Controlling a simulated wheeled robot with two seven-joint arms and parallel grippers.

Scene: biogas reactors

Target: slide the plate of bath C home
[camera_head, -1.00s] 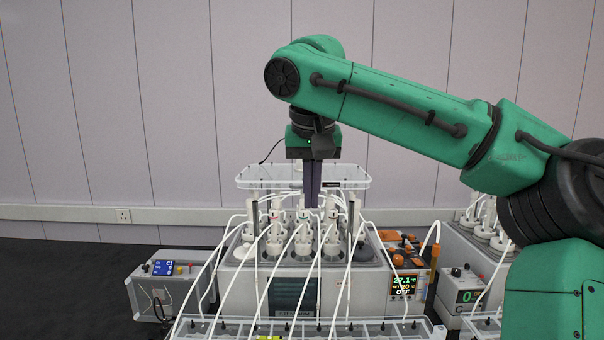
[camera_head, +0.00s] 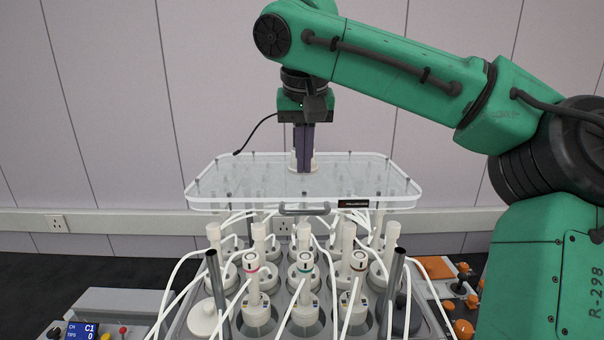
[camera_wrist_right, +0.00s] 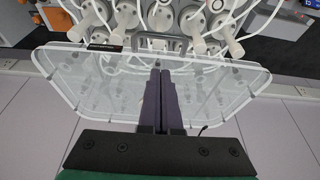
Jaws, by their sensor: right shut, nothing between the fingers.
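The plate (camera_head: 240,188) is a clear, rounded-corner sheet with a grey handle (camera_head: 304,209) and a small black label at its front edge. It lies level, raised above the bath (camera_head: 425,325) and its bottles. My right gripper (camera_head: 304,170) points down with its fingers shut and empty, over the middle of the plate. Whether the fingertips touch the plate cannot be told. In the right wrist view the plate (camera_wrist_right: 80,75) spreads behind the closed fingers (camera_wrist_right: 161,75), and the handle (camera_wrist_right: 166,38) lies just beyond the tips. My left gripper is not in view.
Capped bottles (camera_head: 304,285) with white tubes stand crowded in the bath below the plate. Two dark upright rods (camera_head: 393,275) flank them. A control box (camera_head: 82,328) showing C1 is at lower left. Orange-knobbed parts (camera_head: 462,300) stand at right. A wall is behind.

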